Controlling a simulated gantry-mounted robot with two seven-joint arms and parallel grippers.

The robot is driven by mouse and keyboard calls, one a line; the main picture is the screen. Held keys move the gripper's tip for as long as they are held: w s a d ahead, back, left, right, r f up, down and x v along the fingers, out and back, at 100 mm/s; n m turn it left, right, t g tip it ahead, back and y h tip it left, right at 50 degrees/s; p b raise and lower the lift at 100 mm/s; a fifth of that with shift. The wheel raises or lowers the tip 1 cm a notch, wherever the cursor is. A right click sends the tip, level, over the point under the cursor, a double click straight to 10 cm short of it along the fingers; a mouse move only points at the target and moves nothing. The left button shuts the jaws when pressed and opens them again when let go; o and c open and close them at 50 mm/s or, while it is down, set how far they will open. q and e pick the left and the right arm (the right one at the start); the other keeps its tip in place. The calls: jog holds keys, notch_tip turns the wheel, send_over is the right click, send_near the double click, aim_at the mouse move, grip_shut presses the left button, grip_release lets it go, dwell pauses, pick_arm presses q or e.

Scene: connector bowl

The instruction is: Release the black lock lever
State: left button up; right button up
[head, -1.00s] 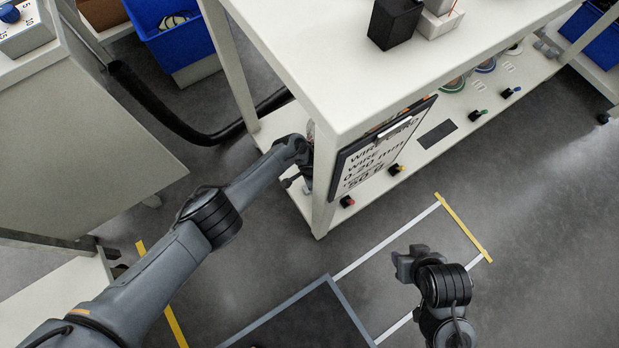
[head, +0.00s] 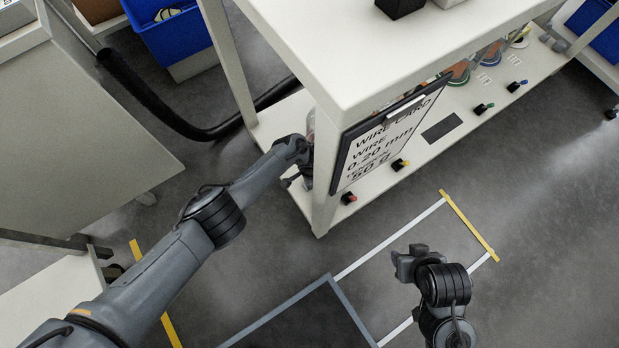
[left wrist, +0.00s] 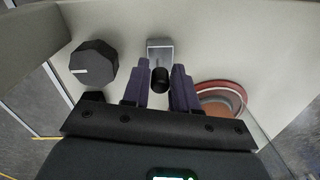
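In the left wrist view, a black rounded lever end (left wrist: 159,80) sits in front of a grey metal bracket (left wrist: 160,50) on a pale surface. My left gripper (left wrist: 160,72) points at it, with one dark finger on each side of the black piece. The fingers are apart, and no clear contact with it shows. In the head view, my left arm reaches to the white bench's near corner post, and its gripper is mostly hidden there. My right gripper (head: 407,262) hangs over open floor, away from the bench; its finger opening is unclear.
In the head view, a white bench (head: 340,90) overhangs a lower shelf (head: 440,150). A wire card clipboard (head: 385,140) hangs at its side. Floor nearby is open.

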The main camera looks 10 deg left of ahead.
pick_arm(q)
grip_shut()
jog(key=shift+s+d+r+t+y+p, duration=0.15)
jog(key=shift+s+t+y+p, duration=0.25)
jog(key=shift+p, duration=0.7)
jog(key=shift+s+d+f+t+y+p, duration=0.1)
jog(key=shift+d+f+t+y+p, duration=0.15)
jog(key=shift+t+y+p, duration=0.3)
jog(key=shift+o, duration=1.9)
grip_release()
jog(key=shift+a+f+b, duration=0.1)
jog(key=shift+b, duration=0.2)
